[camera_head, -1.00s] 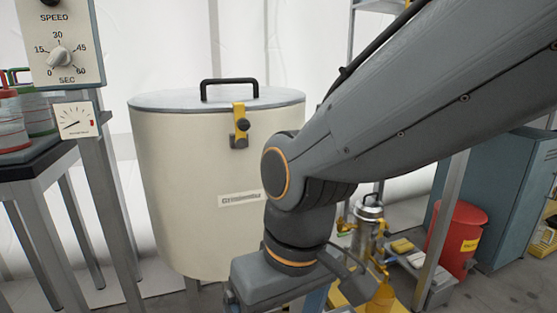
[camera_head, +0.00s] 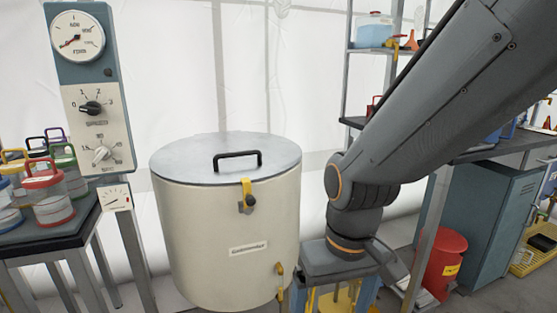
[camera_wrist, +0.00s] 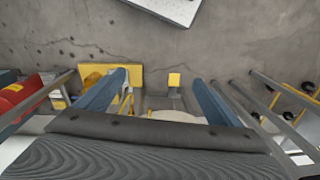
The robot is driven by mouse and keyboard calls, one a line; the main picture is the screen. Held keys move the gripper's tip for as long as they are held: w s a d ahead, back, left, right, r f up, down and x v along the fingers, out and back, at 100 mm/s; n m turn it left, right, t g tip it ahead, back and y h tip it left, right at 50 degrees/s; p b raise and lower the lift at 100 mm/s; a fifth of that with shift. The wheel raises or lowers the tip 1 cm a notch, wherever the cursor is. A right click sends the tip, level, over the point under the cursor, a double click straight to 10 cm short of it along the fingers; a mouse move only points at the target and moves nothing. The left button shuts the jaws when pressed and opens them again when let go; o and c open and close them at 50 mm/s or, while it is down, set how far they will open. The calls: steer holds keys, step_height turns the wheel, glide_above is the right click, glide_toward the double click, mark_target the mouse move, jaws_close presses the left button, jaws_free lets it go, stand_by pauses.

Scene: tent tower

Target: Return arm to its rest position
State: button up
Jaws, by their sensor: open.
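My arm (camera_head: 430,110) reaches down from the upper right in the head view, with its wrist bent downward to the right of a large cream drum (camera_head: 225,230). My gripper (camera_wrist: 160,82) shows two blue fingers spread wide apart in the wrist view, with nothing held between them. It points down toward the grey floor. In the head view the fingers are partly cut off by the bottom edge. The drum has a flat grey lid with a black handle and a yellow latch, and it looks apart from my arm.
A control post (camera_head: 88,85) with dials stands left, beside a dark table (camera_head: 60,233) of colored-lid jars. A red bin (camera_head: 443,262) and blue cabinet (camera_head: 490,215) stand right. Shelving (camera_head: 375,50) rises behind my arm. A yellow plate (camera_wrist: 118,70) lies below the gripper.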

steer(key=s+d+r+m+p, duration=0.2)
steer(key=d+r+p, duration=0.8)
steer(key=p, duration=0.5)
steer(key=shift+s+r+m+h, duration=0.2)
steer(key=shift+r+m+h, duration=0.2)
steer(key=shift+r, duration=0.85)
